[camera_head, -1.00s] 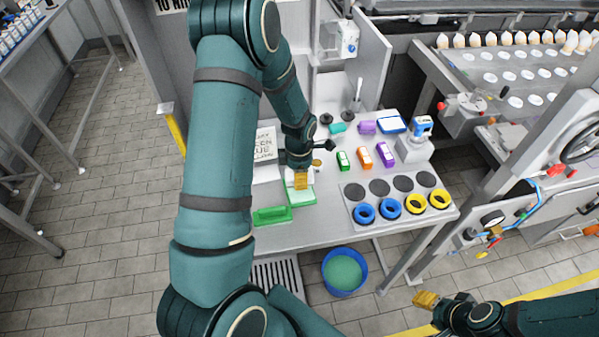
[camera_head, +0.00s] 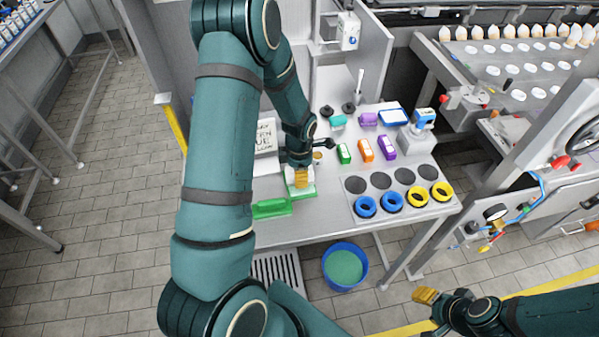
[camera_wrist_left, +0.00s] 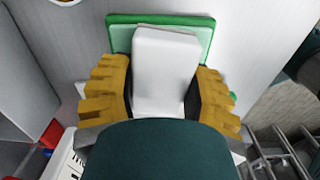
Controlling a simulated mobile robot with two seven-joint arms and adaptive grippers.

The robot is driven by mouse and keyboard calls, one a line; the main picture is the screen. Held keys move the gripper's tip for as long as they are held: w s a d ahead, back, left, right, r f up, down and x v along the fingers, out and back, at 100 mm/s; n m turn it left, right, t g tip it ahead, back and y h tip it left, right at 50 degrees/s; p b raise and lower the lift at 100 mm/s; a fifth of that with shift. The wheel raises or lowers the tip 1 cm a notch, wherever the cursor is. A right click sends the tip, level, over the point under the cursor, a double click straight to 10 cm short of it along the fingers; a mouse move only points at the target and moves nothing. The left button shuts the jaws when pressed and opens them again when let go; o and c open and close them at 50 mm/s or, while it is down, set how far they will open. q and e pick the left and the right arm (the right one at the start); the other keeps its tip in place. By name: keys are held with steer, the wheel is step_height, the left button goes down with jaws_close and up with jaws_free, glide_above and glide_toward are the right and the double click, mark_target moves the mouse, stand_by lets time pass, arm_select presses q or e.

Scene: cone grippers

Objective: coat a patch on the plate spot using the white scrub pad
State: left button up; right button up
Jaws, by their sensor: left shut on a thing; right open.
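The white scrub pad (camera_wrist_left: 165,70) is upright between the two yellow fingers of my left gripper (camera_wrist_left: 163,95). My left gripper also shows in the head view (camera_head: 302,178), pointing down over the worktable. Below the pad is a pale green plate with a darker green rim (camera_wrist_left: 125,31). It also shows in the head view (camera_head: 306,193), partly covered by the gripper and pad. I cannot tell whether the pad touches the plate. No separate spot on it is visible. My right gripper (camera_head: 425,295) is open and empty, low at the right, away from the table.
Green, orange and purple blocks (camera_head: 366,150) stand to the right. A board holds dark discs with blue and yellow rings (camera_head: 391,200). A blue bucket (camera_head: 345,267) stands on the floor below the table.

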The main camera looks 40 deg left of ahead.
arm_select(q)
steer(key=shift+f+b, duration=0.6)
steer(key=shift+b, duration=0.05)
stand_by(1.8)
steer(key=shift+r, duration=0.1)
steer(key=shift+r+p, duration=2.45)
steer(key=shift+r, duration=1.05)
steer(key=shift+s+f, duration=0.1)
